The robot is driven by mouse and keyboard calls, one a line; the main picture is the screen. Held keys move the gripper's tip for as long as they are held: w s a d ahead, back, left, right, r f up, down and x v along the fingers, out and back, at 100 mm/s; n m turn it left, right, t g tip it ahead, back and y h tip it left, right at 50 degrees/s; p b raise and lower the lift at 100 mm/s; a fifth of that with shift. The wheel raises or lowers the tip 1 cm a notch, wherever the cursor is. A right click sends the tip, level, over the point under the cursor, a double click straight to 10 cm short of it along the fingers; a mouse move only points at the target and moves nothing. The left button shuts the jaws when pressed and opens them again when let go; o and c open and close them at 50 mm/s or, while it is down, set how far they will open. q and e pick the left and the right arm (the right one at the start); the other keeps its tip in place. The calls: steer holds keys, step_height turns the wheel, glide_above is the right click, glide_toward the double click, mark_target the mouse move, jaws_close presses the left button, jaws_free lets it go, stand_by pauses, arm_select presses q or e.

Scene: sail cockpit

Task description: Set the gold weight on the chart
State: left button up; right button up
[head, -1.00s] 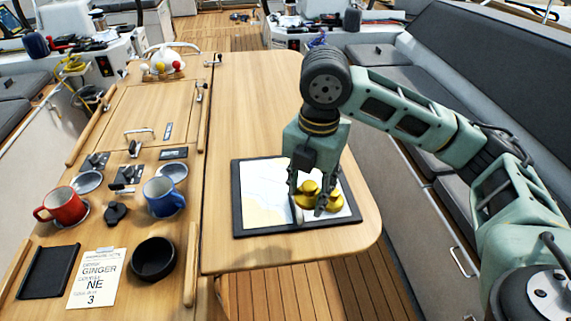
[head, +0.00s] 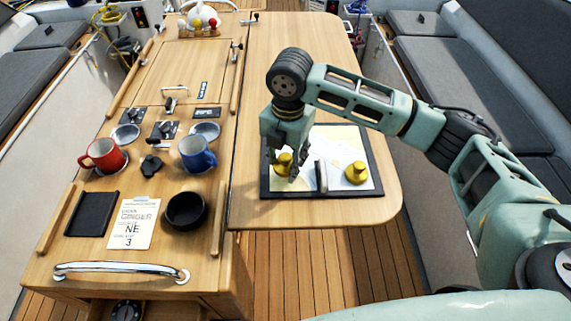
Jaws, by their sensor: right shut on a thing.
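The chart (head: 337,143) lies in a dark-framed board (head: 265,186) on the right-hand wooden table leaf. My right gripper (head: 287,174) is over the left part of the chart, pointing down and shut on a gold weight (head: 281,164). The fingers hide part of this weight, and I cannot tell whether its base touches the chart. A second gold weight (head: 356,173) stands free on the right part of the chart. A grey cylinder (head: 321,175) is on the chart between the two weights. My left gripper is not in view.
Left of the chart are a blue mug (head: 196,154), a red mug (head: 101,156), a black bowl (head: 186,211), a note card (head: 133,223) and a black tray (head: 92,213). The table leaf behind the chart is clear. Cushioned benches flank the table.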

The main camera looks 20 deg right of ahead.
mark_target(285, 168)
step_height(285, 168, down, 2)
steer(key=shift+f+p, duration=0.2)
steer(key=shift+p, duration=0.2)
steer(key=shift+f, duration=0.4)
steer(key=o, duration=1.5)
steer(key=shift+f, duration=0.1)
step_height(285, 168, up, 11)
steer(key=b, duration=0.3)
steer(key=shift+s+d, duration=0.15)
steer(key=shift+r, duration=0.65)
